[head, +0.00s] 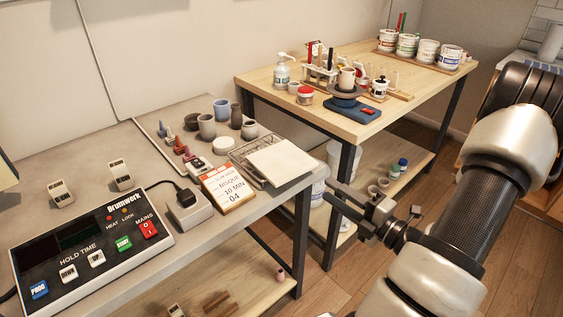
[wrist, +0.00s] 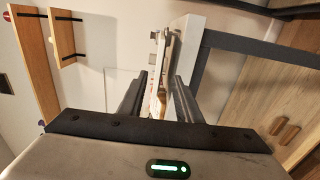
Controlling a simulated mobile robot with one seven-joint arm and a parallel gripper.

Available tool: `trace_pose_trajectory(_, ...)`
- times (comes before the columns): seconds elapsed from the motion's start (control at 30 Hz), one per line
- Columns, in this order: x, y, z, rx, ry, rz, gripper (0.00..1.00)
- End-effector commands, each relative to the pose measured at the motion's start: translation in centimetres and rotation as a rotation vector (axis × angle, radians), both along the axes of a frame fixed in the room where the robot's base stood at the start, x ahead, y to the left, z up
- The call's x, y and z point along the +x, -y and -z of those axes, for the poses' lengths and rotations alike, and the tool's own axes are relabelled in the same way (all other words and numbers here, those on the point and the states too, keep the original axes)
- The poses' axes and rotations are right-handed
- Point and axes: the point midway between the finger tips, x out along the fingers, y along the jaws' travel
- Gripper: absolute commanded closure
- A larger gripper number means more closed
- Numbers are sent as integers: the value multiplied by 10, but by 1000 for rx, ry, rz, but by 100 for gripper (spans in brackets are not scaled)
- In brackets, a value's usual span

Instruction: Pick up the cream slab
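The cream slab (head: 282,161) is a flat, pale square in the head view. It lies on a wire rack (head: 243,160) at the right end of the grey table, its right corner near the table edge. My gripper (head: 332,196) is to the right of the slab, off the table's edge and apart from it, with two dark fingers spread and nothing seen between them. In the wrist view my gripper (wrist: 158,95) also shows a gap between its fingers. The table end shows edge-on beyond them; I cannot clearly pick out the slab there.
Cups (head: 207,126) and small cones are behind. A wooden table (head: 355,75) with pottery tools stands at the back right. Open floor lies between the tables and my arm.

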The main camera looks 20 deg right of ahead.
Motion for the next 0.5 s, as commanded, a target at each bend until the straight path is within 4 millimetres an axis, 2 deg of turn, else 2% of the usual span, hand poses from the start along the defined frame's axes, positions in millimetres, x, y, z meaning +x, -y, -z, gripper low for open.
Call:
trace_pose_trajectory(0.1, 25, -10, 0, -1, 0, -4, 69)
trace_pose_trajectory(0.2, 42, -16, 0, 0, 0, -3, 69)
trace_pose_trajectory(0.5, 65, -24, -1, 0, -1, 0, 69)
